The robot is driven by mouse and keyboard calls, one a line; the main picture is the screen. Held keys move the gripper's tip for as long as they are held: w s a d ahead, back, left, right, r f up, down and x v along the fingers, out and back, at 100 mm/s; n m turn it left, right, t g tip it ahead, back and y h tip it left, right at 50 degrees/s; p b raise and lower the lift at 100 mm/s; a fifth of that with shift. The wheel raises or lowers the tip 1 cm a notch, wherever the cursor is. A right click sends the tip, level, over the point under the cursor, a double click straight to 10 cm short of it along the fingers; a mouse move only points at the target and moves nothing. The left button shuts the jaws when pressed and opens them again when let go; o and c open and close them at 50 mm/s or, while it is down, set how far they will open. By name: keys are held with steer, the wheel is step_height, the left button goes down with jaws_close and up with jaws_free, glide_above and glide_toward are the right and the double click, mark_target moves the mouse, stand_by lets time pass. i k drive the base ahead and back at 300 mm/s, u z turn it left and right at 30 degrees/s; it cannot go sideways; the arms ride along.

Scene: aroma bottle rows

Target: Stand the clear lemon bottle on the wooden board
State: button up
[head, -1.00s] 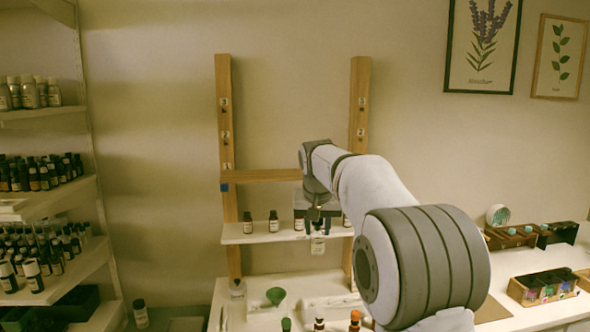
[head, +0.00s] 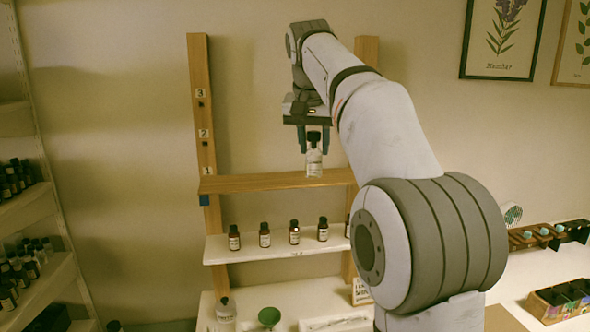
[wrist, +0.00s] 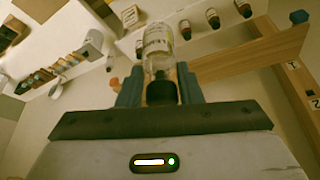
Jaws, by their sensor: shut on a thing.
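My gripper (head: 314,138) is shut on the clear lemon bottle (head: 314,161), a clear bottle with a pale label and a dark cap. The bottle hangs upright just above the wooden board (head: 260,183); I cannot tell if its base touches. In the wrist view the bottle (wrist: 158,48) is gripped at its dark cap between the blue fingers (wrist: 160,90). The wooden board (wrist: 262,52) runs at the right in that view. The board spans two wooden posts, and its top looks bare.
Several dark bottles (head: 264,236) stand in a row on the white shelf (head: 225,250) below the board. The left wooden post (head: 199,110) carries number labels. A green funnel (head: 269,317) and a clear bottle (head: 226,311) are on the counter below.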

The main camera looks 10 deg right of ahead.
mark_target(293, 178)
steer(key=i, duration=0.85)
steer(key=u, duration=0.05)
